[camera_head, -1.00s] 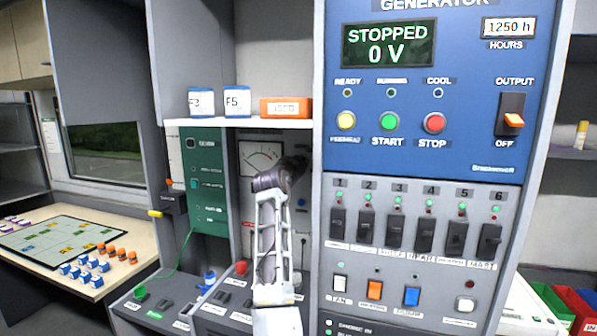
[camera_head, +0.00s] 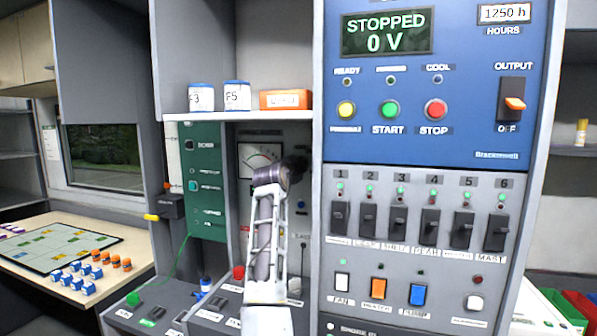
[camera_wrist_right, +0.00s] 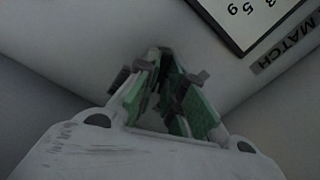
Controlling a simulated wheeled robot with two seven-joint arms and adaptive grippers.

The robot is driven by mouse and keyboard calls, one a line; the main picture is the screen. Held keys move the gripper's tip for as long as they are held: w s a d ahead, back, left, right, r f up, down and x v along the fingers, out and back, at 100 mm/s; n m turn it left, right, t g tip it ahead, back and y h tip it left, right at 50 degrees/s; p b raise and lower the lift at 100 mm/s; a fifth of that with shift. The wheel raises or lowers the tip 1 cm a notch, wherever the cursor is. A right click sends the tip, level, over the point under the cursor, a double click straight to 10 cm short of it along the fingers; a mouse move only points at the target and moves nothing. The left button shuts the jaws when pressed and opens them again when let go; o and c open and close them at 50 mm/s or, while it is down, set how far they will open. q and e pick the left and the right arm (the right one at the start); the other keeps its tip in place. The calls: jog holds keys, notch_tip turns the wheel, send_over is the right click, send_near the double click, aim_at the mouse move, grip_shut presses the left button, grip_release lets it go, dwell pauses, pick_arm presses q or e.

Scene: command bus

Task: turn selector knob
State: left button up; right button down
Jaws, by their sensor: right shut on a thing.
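My right gripper (camera_head: 297,166) is in the recess left of the generator panel, just right of a white dial gauge (camera_head: 258,156). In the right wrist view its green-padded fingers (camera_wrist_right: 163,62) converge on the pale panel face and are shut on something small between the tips. It is most likely the selector knob, but the fingers cover it, so its shape and pointer setting cannot be read. A framed scale with digits (camera_wrist_right: 250,14) and a label reading MATCH (camera_wrist_right: 284,50) lie to the right of the fingers. My left gripper is not in view.
The generator panel (camera_head: 440,150), with buttons and switches, stands close on the right and reads STOPPED, 0 V. A shelf (camera_head: 240,118) with labelled containers juts out above my gripper. A green module (camera_head: 206,185) is to the left, and a sloped switch console (camera_head: 160,305) below.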

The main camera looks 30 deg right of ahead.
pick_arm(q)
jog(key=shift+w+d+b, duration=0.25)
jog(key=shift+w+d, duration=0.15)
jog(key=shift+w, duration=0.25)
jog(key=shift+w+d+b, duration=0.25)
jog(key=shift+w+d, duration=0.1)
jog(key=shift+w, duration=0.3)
pick_arm(e)
jog(key=shift+m, duration=1.1)
jog(key=c, duration=1.5)
grip_release()
jog(key=shift+s, duration=0.1)
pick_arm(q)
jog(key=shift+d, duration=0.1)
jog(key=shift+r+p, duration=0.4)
pick_arm(e)
jog(key=shift+n, duration=0.5)
